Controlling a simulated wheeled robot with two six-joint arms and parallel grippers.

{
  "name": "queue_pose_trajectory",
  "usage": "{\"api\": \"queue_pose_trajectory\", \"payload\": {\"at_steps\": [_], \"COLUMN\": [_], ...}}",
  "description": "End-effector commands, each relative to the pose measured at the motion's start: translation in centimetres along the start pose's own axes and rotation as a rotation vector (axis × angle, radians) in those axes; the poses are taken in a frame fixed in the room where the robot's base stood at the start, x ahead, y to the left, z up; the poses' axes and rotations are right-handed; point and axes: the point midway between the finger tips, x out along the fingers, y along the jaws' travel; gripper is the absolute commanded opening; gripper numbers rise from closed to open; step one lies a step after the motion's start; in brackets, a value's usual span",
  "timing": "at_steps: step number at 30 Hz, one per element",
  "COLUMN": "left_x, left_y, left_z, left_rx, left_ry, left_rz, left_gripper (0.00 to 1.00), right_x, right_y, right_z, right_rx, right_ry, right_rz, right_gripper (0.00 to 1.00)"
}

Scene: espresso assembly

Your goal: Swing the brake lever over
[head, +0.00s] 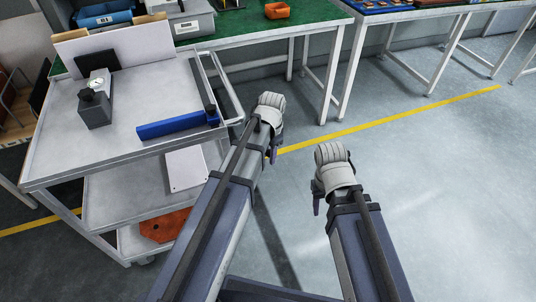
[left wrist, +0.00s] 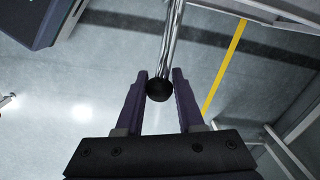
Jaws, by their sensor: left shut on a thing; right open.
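The brake lever (left wrist: 169,40) is a chrome rod with a black ball knob (left wrist: 159,90), seen in the left wrist view. My left gripper (left wrist: 158,77) is shut on the knob, with one purple finger on each side. In the head view my left gripper (head: 273,155) is beside the right end of the grey trolley (head: 60,150). The lever cannot be made out there, hidden by my arm. My right gripper (head: 316,207) is open and empty over the floor, to the right of the left one.
The trolley top carries a blue bar (head: 170,129), a grey block device (head: 94,108) and a white panel (head: 110,47). A green-topped bench (head: 240,38) stands behind. The floor to the right is clear, crossed by a yellow line (head: 400,112).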

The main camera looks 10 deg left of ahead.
Motion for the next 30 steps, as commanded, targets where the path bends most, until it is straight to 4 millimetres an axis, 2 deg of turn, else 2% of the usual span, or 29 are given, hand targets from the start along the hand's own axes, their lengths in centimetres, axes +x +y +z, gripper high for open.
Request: {"api": "queue_pose_trajectory", "payload": {"at_steps": [1,3,13,21,30], "left_x": [1.2,2.0,4.7,5.7,5.9], "left_y": [0.1,0.1,0.0,-0.1,-0.1], "left_z": [-0.1,-0.2,0.8,1.6,2.1], "left_rx": [0.003,0.007,0.012,0.017,0.019], "left_ry": [-0.018,-0.071,-0.197,-0.329,-0.388], "left_rz": [-0.002,-0.016,-0.051,-0.087,-0.105], "left_gripper": [0.0,0.0,0.0,0.0,0.0], "right_x": [1.2,2.0,5.1,7.1,7.8], "right_y": [-0.1,-0.2,-0.4,-0.5,-0.5], "right_z": [-0.1,-0.1,-0.3,-0.4,-0.5], "right_rx": [0.0,0.0,-0.002,-0.003,-0.003], "right_ry": [0.0,0.0,0.0,0.001,0.001], "right_rz": [0.0,0.001,0.006,0.01,0.012], "right_gripper": [0.5,0.5,0.5,0.5,0.5]}}
